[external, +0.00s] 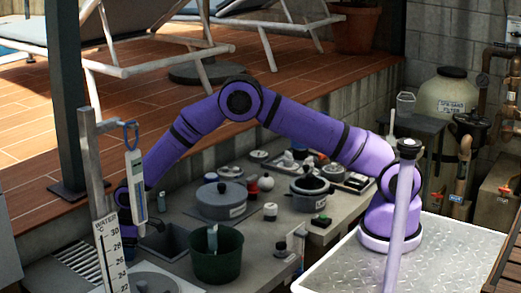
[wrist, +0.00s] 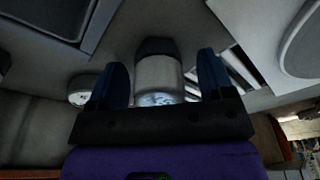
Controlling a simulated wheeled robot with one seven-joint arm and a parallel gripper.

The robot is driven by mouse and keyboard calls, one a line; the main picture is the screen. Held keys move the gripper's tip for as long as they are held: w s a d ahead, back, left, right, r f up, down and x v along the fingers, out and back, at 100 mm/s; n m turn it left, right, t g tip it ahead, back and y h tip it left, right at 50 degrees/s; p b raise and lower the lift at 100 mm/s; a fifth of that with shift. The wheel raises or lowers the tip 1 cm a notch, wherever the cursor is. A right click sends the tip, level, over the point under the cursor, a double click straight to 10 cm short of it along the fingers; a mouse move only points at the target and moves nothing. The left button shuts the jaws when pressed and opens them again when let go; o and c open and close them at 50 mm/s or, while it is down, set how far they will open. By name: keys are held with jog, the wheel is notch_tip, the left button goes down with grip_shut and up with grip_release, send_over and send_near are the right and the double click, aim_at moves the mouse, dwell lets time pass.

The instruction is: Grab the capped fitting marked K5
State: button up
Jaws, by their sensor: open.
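In the wrist view, a pale cylindrical piece with a dark cap-like end (wrist: 158,78) stands between the fingers of my gripper (wrist: 162,66). It has a bluish patterned patch at its near end. No K5 mark can be read on it. My gripper is open, with one dark blue finger on each side of the piece and a visible gap to each. In the external view my gripper (external: 128,202) is at the left end of the counter, partly hidden behind the hanging thermometer, and the piece cannot be made out there.
A white thermometer (external: 136,187) hangs from a post, and a water gauge board (external: 108,255) stands in front. A green bucket (external: 215,262), a lidded grey pot (external: 221,201) and a second pot (external: 309,193) stand on the counter. A dark recess (external: 165,242) lies beside my gripper.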

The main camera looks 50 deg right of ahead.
jog(key=c, duration=1)
